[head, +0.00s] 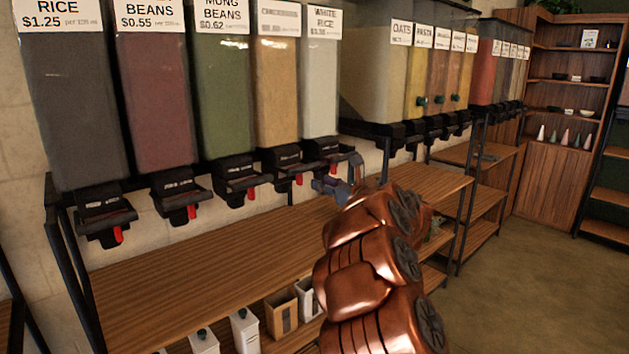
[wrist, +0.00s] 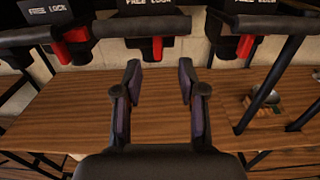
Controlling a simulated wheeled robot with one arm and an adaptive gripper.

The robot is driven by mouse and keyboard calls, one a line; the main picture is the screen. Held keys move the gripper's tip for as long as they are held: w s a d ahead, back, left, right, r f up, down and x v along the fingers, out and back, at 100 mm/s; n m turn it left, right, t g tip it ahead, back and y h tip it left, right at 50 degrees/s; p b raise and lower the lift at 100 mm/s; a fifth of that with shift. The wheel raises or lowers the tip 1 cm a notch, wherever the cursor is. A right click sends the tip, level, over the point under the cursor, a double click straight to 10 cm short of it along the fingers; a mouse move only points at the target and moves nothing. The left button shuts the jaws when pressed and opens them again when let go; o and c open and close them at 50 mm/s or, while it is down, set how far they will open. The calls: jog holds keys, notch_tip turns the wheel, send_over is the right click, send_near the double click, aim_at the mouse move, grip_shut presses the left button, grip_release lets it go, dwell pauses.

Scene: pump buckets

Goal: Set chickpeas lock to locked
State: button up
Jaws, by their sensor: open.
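The chickpeas bin (head: 277,85), with tan contents and a blurred label, hangs between the mung beans and white rice bins. Its black dispenser (head: 284,162) has a small red lock lever (head: 299,180) below the front. In the wrist view, the middle dispenser, apparently chickpeas, shows its red lever (wrist: 157,48) hanging below a "FREE LOCK" marking, under a black handle bar (wrist: 140,26). I cannot tell which setting it is in. My gripper (head: 342,178) is open and empty. In the wrist view its fingers (wrist: 159,82) stand apart, below and in front of that lever, not touching it.
Neighbouring dispensers with red levers stand left (wrist: 75,35) and right (wrist: 245,46) in the wrist view. A wooden shelf (head: 200,255) runs below the bins. Black rack posts (wrist: 262,85) stand at the right. The floor (head: 530,280) at right is clear.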

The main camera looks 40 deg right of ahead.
jog(key=s, duration=0.3)
jog(key=shift+s, duration=0.25)
jog(key=shift+r, duration=0.1)
dwell(0.3)
